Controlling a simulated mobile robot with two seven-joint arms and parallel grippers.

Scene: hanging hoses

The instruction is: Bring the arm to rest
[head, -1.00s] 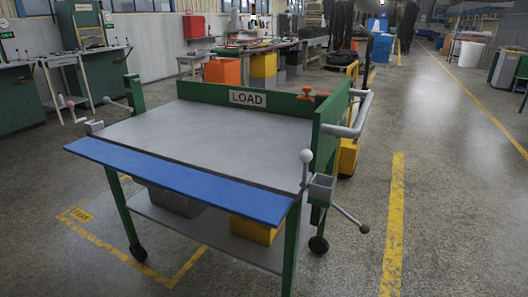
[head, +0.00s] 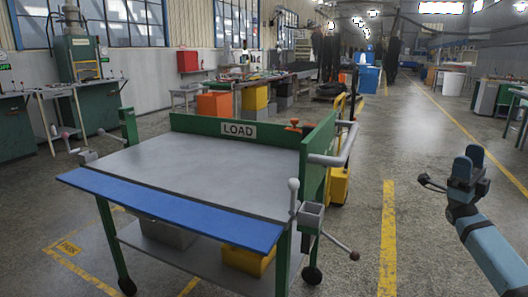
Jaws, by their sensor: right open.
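My right gripper (head: 463,176) shows at the right of the head view, at the end of my blue-grey arm that comes in from the lower right corner. It is open and empty, with its dark fingers pointing up and away. It stands over the floor, clear to the right of the load table, and touches nothing that I can see. My left gripper is not in the head view.
A wheeled green load table (head: 205,176) with a bare grey top and blue front strip (head: 170,208) stands ahead. A lever (head: 293,197) and a handle rail (head: 337,156) stick out on its right. Open floor with a yellow line (head: 388,235) lies between table and gripper.

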